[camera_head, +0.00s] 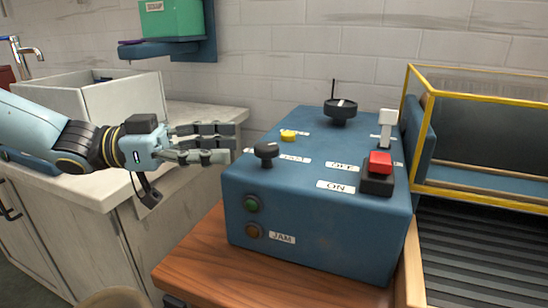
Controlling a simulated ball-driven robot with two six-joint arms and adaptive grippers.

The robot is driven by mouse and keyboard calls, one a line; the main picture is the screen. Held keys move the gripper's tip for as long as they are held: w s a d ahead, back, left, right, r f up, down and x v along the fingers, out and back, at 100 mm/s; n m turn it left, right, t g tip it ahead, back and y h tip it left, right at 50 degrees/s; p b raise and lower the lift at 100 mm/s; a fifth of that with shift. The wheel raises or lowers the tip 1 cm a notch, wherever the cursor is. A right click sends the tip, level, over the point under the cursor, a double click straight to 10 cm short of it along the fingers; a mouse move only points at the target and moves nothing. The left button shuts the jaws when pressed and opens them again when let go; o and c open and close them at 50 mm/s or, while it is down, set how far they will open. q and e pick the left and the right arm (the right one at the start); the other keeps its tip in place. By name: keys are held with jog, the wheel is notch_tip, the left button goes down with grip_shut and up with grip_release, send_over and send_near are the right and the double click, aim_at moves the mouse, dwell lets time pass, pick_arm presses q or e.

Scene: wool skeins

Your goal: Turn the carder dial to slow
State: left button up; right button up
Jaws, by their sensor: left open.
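A blue control box (310,215) sits on a wooden top. A black knob (266,150) stands at its front left, near a small white label too small to read. A larger black dial (340,110) with a thin upright pointer stands at the back of the box. I cannot tell which one is the carder dial, and no slow mark is readable. My left gripper (233,143) comes in from the left, open and empty. Its fingers point right, with the tips just left of the black knob and apart from it. My right gripper is not in view.
The box also bears a yellow knob (289,135), a red switch (380,160) by OFF and ON labels, and a white-topped lever (387,122). A yellow-framed machine (480,95) stands at right. A white counter (100,190) with a sink lies under my left arm.

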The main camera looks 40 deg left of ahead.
aim_at(267, 145)
pick_arm(q)
jog(key=b+x, duration=0.2)
jog(key=x, duration=0.1)
jog(key=f+b+x, duration=0.1)
jog(key=b+x, duration=0.1)
jog(key=shift+w+d+r+b, duration=0.2)
jog(key=shift+w+d+b, duration=0.25)
jog(key=shift+b, duration=0.35)
jog(key=shift+w+d+r, duration=0.1)
jog(key=shift+d, duration=0.25)
jog(key=shift+w+d+b, duration=0.2)
jog(key=shift+d+b, duration=0.05)
jog(key=shift+b, duration=0.05)
jog(key=shift+a+r, duration=0.1)
jog(key=shift+r, duration=0.1)
grip_shut()
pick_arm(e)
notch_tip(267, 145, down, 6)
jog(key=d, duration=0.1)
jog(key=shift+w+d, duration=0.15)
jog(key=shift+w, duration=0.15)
